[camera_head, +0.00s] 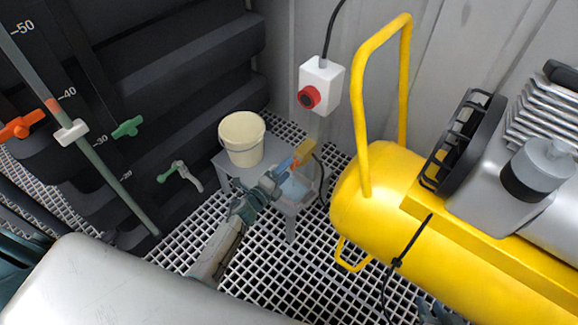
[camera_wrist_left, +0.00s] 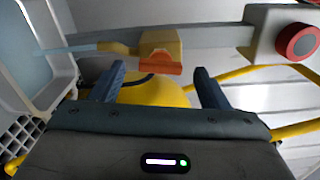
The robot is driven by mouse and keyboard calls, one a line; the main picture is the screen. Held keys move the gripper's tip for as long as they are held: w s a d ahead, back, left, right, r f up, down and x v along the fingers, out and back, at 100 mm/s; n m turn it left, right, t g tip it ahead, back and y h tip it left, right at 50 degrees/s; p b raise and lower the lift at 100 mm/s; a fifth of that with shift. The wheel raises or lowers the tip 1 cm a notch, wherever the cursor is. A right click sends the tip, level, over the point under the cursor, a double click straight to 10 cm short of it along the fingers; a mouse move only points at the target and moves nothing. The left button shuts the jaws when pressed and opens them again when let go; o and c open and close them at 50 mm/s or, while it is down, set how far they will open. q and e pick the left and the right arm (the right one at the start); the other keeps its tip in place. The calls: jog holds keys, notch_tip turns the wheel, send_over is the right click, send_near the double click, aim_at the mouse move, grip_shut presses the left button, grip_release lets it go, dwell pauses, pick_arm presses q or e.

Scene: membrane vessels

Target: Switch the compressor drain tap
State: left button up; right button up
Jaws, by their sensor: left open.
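The yellow compressor (camera_head: 430,235) lies on the right in the head view, its rounded tank end facing left. In the left wrist view its yellow tank (camera_wrist_left: 150,93) shows between my fingers. I cannot make out a drain tap on it; the tank's underside is hidden. My left gripper (camera_head: 279,172) is open and empty, above the small grey table left of the tank. Its two blue fingers stand apart in the left wrist view (camera_wrist_left: 160,75). My right gripper (camera_head: 435,312) shows only partly at the bottom edge, low against the tank; its jaws are unclear.
A white switch box with red knob (camera_head: 310,96) is behind. Other valves, orange (camera_head: 22,126) and green (camera_head: 127,127), are left.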

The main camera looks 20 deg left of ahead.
pick_arm(q)
jog(key=v, duration=0.8)
jog(key=shift+r, duration=0.1)
